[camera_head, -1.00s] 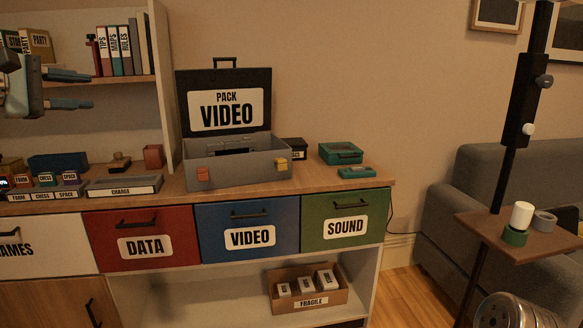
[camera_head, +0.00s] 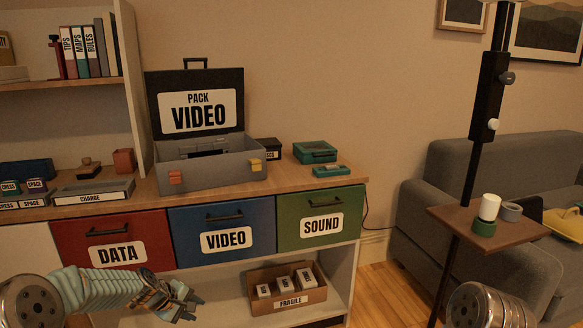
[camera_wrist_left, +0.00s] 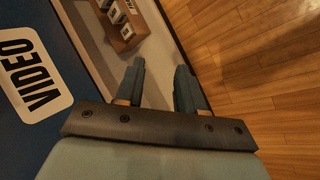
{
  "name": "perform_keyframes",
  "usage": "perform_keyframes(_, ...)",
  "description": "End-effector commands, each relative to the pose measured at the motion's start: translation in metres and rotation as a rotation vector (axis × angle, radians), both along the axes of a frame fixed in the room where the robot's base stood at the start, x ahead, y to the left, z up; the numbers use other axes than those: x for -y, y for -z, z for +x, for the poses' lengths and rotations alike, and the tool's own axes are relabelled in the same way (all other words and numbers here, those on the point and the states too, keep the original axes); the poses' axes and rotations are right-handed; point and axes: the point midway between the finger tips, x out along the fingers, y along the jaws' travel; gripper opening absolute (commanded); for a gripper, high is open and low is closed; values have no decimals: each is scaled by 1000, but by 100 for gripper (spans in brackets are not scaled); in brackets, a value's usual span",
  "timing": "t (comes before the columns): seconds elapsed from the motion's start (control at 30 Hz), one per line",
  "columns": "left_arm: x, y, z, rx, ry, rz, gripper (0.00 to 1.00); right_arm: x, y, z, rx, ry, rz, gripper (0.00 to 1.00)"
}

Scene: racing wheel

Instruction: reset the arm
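My left gripper (camera_head: 184,302) is low in front of the cabinet, below the red DATA drawer and the blue VIDEO drawer, touching nothing that I can see. In the left wrist view its two blue-grey fingers (camera_wrist_left: 160,88) are apart with nothing between them. My left arm (camera_head: 95,289) comes in from the lower left, bent and pale. Part of my right arm (camera_head: 488,306) shows at the lower right; its gripper is out of the picture.
An open grey case (camera_head: 213,174) stands on the cabinet top. The DATA (camera_head: 112,240), VIDEO (camera_head: 222,227) and SOUND (camera_head: 320,216) drawers look shut. A FRAGILE box (camera_head: 288,288) sits on the open shelf. A lamp pole with a small table (camera_head: 462,224) stands at right.

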Motion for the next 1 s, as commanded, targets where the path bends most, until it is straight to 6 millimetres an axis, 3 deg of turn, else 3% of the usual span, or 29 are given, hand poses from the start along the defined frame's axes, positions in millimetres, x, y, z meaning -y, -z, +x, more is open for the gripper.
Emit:
perform_keyframes(0.03, 20, 33, -20, -33, 56, 31, 38, 0, 0, 0, 0, 0, 0, 0)
perform_keyframes(0.1, 43, 72, -48, -64, 139, 79, 38, 0, 0, 0, 0, 0, 0, 0)
perform_keyframes(0.17, 64, 102, -77, -87, 217, 116, 38, 0, 0, 0, 0, 0, 0, 0)
perform_keyframes(0.3, 108, 159, -157, -125, 420, 190, 38, 0, 0, 0, 0, 0, 0, 0)
perform_keyframes(0.4, 134, 185, -218, -138, 570, 224, 38, 0, 0, 0, 0, 0, 0, 0)
perform_keyframes(0.5, 153, 198, -271, -140, 699, 240, 38, 0, 0, 0, 0, 0, 0, 0)
perform_keyframes(0.6, 164, 202, -309, -134, 790, 244, 38, 0, 0, 0, 0, 0, 0, 0)
perform_keyframes(0.73, 171, 202, -334, -128, 850, 245, 38, 0, 0, 0, 0, 0, 0, 0)
perform_keyframes(1.0, 171, 202, -338, -126, 859, 245, 38, 0, 0, 0, 0, 0, 0, 0)
